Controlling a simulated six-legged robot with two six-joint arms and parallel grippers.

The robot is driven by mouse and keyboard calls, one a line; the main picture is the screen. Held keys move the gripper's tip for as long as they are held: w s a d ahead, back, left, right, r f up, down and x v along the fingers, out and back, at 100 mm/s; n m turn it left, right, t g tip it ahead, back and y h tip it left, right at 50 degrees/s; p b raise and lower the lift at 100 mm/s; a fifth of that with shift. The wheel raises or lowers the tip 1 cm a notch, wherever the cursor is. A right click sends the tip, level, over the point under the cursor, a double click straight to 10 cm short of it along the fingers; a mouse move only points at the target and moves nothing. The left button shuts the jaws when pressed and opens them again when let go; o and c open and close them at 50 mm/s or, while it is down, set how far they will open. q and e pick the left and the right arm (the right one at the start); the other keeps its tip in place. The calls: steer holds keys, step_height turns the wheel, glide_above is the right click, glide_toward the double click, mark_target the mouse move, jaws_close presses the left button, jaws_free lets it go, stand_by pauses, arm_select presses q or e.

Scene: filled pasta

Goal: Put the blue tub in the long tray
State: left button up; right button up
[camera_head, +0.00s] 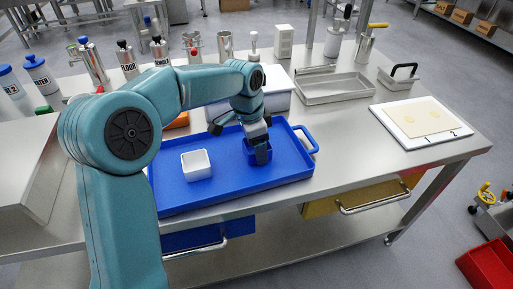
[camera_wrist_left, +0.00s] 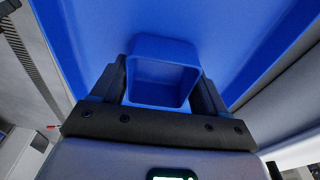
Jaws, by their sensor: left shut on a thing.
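The blue tub (camera_head: 258,146) is a small square open container, over the right part of the blue tray in the head view. My left gripper (camera_head: 259,151) reaches down over it and is shut on it. In the left wrist view the tub (camera_wrist_left: 162,75) sits between the two fingers of the gripper (camera_wrist_left: 163,92), its open top showing an empty inside. Whether the tub touches the tray floor I cannot tell. The long tray (camera_head: 333,99) is a shallow metal tray, empty, behind and to the right of the blue tray. My right gripper is not in view.
The blue tray (camera_head: 222,192) has raised rims and handles, and a white square tub (camera_head: 196,165) stands in it. A white board (camera_head: 413,136) with dough lies at right. A lidded metal container (camera_head: 398,76) stands behind it. Bottles and canisters line the back left.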

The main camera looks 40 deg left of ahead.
arm_select(q)
steer(key=shift+f, duration=0.1)
steer(key=shift+f, duration=0.15)
steer(key=o, duration=1)
steer(key=shift+o, duration=0.2)
steer(key=shift+r, duration=0.5)
step_height(320, 180, up, 11)
steer(key=s+a+p, duration=0.1)
steer(key=p, duration=0.2)
steer(key=shift+s, duration=0.2)
